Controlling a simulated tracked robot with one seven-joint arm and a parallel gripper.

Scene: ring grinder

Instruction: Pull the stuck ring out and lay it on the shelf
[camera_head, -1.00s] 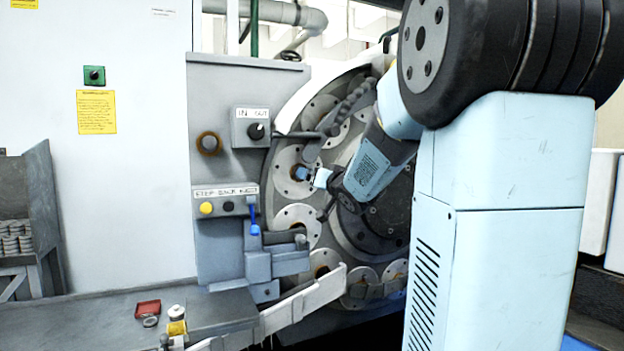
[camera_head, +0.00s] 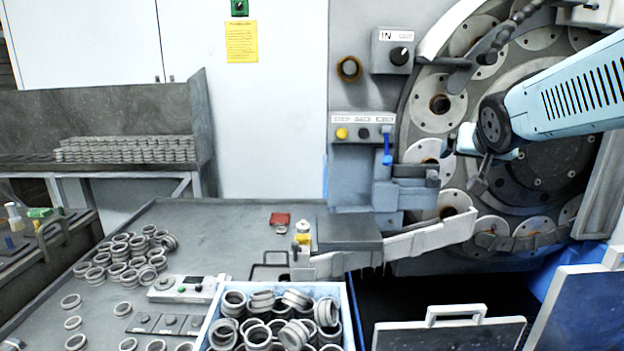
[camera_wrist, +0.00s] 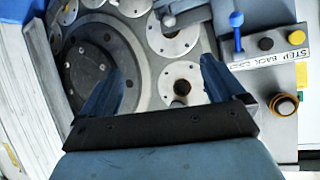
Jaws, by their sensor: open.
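The grinder's round wheel carries several pale discs with centre holes. One disc (camera_head: 457,104) has a brownish hole, and a similar disc (camera_wrist: 181,84) shows between my fingers in the wrist view. I cannot tell whether a ring is stuck in either hole. My gripper (camera_head: 456,140) is in front of the wheel, beside the discs. In the wrist view my gripper (camera_wrist: 163,78) has its fingers spread apart with nothing between them. A grey shelf (camera_head: 95,107) at the far left holds rows of stacked rings.
A button panel (camera_head: 363,125) with a blue lever stands left of the wheel. A pale chute (camera_head: 430,238) runs below it.

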